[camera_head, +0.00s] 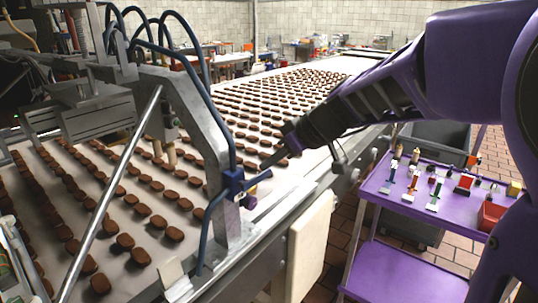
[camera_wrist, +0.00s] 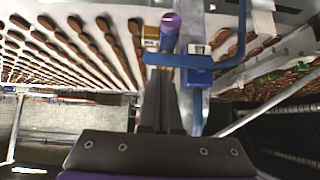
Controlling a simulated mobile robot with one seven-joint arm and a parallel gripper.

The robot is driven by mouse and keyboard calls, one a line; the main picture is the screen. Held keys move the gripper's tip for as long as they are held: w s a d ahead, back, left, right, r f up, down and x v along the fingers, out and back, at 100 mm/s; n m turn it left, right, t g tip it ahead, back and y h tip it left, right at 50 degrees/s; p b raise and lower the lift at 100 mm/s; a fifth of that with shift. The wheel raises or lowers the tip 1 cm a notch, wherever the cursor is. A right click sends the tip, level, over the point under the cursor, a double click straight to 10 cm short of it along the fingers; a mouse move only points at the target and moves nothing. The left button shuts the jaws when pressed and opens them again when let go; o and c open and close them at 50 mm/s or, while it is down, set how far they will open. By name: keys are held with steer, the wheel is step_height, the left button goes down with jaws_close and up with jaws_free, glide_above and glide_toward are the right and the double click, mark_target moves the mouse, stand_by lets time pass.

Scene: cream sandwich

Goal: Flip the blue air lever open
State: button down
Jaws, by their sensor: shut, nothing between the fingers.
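The blue air valve (camera_head: 232,183) is mounted on the metal frame at the conveyor's near edge, with blue hoses joined to it. In the wrist view, a blue bar (camera_wrist: 180,61), which looks like its lever, lies across the picture just beyond my fingertips. A purple knob-like end (camera_wrist: 170,23) and a brass-coloured fitting (camera_wrist: 151,36) show beyond it. My gripper (camera_head: 265,165) is shut and empty, reaching from the right with its fingertips close to the valve; it also shows in the wrist view (camera_wrist: 160,75). I cannot tell whether the fingertips touch the lever.
The conveyor (camera_head: 300,182) carries many rows of brown biscuits beside the valve. A slanted metal rod (camera_head: 110,195) and the grey machine frame (camera_head: 190,85) stand at left. A purple cart (camera_head: 455,225) with tools and a red bin (camera_head: 490,215) stands at right.

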mark_target(267, 176)
steer(key=shift+w+d+f+m+g+y+b, duration=0.15)
steer(key=shift+f+m+g+y+b, duration=0.15)
steer(key=shift+f+g, duration=0.1)
steer(key=shift+w+d+f+m+g+y+b, duration=0.1)
steer(key=shift+w+f+m+g+y+b, duration=0.05)
steer(key=shift+f+m+g+y+b, duration=0.35)
steer(key=shift+w+d+f+m+g+y+b, duration=0.15)
steer(key=shift+f+m+g+y+b, duration=0.25)
steer(key=shift+f, duration=0.3)
step_height(267, 176, down, 7)
steer(key=s+a+m+g+y+b, duration=0.1)
steer(key=s+a+m+g+y, duration=0.1)
steer(key=m+g+y, duration=0.3)
steer(key=shift+s+a+m+y, duration=0.15)
steer(key=shift+s+m+y, duration=0.25)
steer(key=shift+m+y, duration=1)
steer(key=shift+r+n+y, duration=0.1)
steer(key=shift+n+y, duration=0.3)
